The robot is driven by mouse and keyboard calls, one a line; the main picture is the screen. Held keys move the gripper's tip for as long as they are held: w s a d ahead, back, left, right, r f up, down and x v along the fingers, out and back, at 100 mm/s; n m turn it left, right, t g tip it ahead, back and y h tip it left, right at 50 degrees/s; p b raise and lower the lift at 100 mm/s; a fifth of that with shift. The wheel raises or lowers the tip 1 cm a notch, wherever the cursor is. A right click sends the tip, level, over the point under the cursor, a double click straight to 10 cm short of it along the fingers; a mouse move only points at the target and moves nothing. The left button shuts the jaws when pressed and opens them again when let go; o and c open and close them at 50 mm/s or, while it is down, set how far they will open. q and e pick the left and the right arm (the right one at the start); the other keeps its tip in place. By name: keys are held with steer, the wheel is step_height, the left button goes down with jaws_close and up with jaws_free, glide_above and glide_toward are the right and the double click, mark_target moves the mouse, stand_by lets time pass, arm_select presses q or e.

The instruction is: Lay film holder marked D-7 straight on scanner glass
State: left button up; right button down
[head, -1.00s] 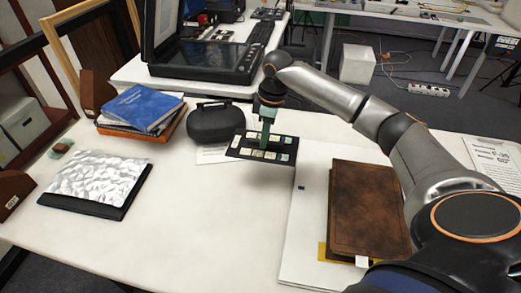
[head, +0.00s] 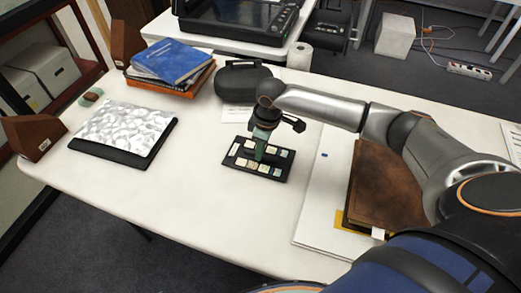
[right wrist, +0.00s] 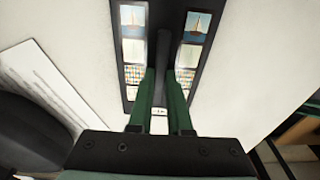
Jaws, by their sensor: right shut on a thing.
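The film holder (head: 279,168) is a flat black plate with two rows of small pictures. Its marking cannot be read. My right gripper (head: 260,153) is shut on its raised middle rib; the right wrist view shows the green fingers (right wrist: 161,80) closed on the rib, with pictures of the holder (right wrist: 133,48) on both sides. The holder is roughly level, over the white table; its height above the top is hard to tell. The black scanner (head: 245,30) stands at the back, cut by the top edge; part of its dark glass shows. My left gripper is out of view.
A black case (head: 241,84) stands just behind the holder, over a paper sheet. Blue and orange books (head: 173,62) lie to its left, a silver-topped pad (head: 122,130) further left. A brown book (head: 385,185) lies on a white board at right. A paper roll (head: 299,56) stands near the scanner.

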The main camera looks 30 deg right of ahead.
steer(key=shift+f, duration=0.1)
steer(key=c, duration=1.2)
jaws_free()
steer(key=shift+c, duration=0.2)
steer(key=o, duration=0.4)
